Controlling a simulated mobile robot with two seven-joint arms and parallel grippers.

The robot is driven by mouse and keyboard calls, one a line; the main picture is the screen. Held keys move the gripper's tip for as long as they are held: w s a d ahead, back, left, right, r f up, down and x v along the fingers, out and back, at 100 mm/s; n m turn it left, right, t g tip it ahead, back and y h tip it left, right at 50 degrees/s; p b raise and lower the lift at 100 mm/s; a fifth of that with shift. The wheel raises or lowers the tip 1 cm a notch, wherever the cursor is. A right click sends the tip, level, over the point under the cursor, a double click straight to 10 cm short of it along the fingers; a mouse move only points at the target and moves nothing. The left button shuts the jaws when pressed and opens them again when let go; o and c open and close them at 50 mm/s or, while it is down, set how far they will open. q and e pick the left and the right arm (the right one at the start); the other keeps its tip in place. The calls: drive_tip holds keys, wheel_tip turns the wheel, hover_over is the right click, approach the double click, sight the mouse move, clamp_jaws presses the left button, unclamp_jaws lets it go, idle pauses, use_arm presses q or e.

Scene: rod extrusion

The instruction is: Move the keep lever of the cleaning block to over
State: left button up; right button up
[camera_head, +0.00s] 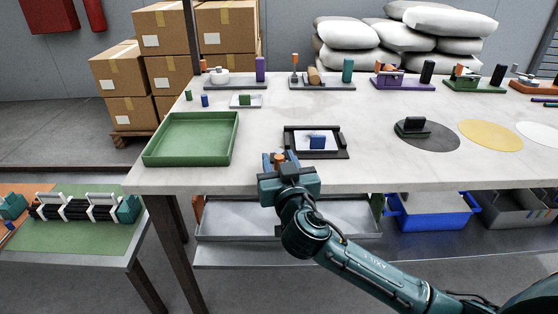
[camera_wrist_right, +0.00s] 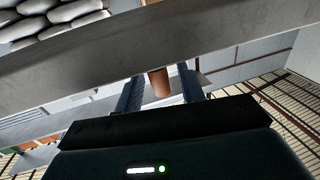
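My right gripper (camera_head: 277,160) is at the table's front edge in the head view, just left of a black-framed plate with a blue block (camera_head: 317,142). A small orange-brown peg (camera_head: 279,157) shows at its fingertips. In the right wrist view the peg (camera_wrist_right: 159,83) stands between the two dark fingers (camera_wrist_right: 160,90), with a gap seen on both sides, so the gripper looks open. What the peg belongs to is hidden. I cannot tell which piece is the cleaning block or which part is its keep lever. My left gripper is not in view.
A green tray (camera_head: 232,150) lies left of my right gripper. A dark block (camera_head: 411,127) sits on a grey disc to the right. Several fixtures on boards line the table's back, including a purple board (camera_head: 402,86). A blue bin (camera_head: 430,217) stands on the shelf below.

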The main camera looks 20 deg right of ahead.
drive_tip(key=shift+w, duration=0.2)
drive_tip(key=shift+c, duration=0.2)
clamp_jaws()
